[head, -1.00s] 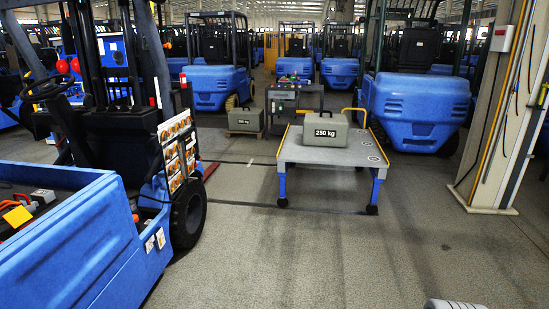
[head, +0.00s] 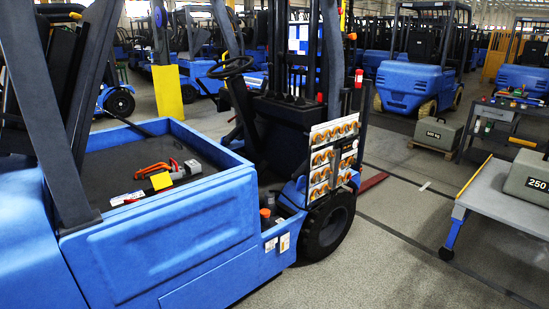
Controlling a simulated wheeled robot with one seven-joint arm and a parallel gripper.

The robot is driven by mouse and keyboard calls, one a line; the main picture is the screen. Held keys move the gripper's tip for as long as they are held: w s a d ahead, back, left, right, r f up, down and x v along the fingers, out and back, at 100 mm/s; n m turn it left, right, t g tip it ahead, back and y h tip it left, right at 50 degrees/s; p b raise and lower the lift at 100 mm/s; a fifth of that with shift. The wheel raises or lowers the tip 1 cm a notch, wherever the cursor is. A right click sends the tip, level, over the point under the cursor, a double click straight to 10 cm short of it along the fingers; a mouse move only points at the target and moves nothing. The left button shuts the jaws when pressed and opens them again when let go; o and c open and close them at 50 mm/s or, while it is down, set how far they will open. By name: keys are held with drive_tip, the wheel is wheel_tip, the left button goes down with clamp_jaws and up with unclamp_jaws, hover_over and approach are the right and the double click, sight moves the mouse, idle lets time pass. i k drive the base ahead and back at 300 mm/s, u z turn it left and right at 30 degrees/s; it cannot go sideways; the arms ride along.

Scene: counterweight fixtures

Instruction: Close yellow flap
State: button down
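Two yellow flat pieces show, and I cannot tell which one is the flap. A small yellow square (head: 161,181) sits by grey and red parts in the open rear bay of the near blue forklift (head: 165,240). A larger upright yellow panel (head: 167,92) stands behind that forklift, apart from it as far as I can see. No hinge is clear on either piece. My gripper is not in view.
A grey cart (head: 500,195) with a 250 kg weight (head: 528,178) stands at the right. Another weight (head: 435,133) sits on a pallet behind. A small workbench (head: 500,125) is at the far right. The floor (head: 385,260) between forklift and cart is clear.

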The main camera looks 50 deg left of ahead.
sight(162, 180)
drive_tip(key=u, duration=2.3)
drive_tip(key=i, duration=2.5)
drive_tip(key=u, duration=0.05)
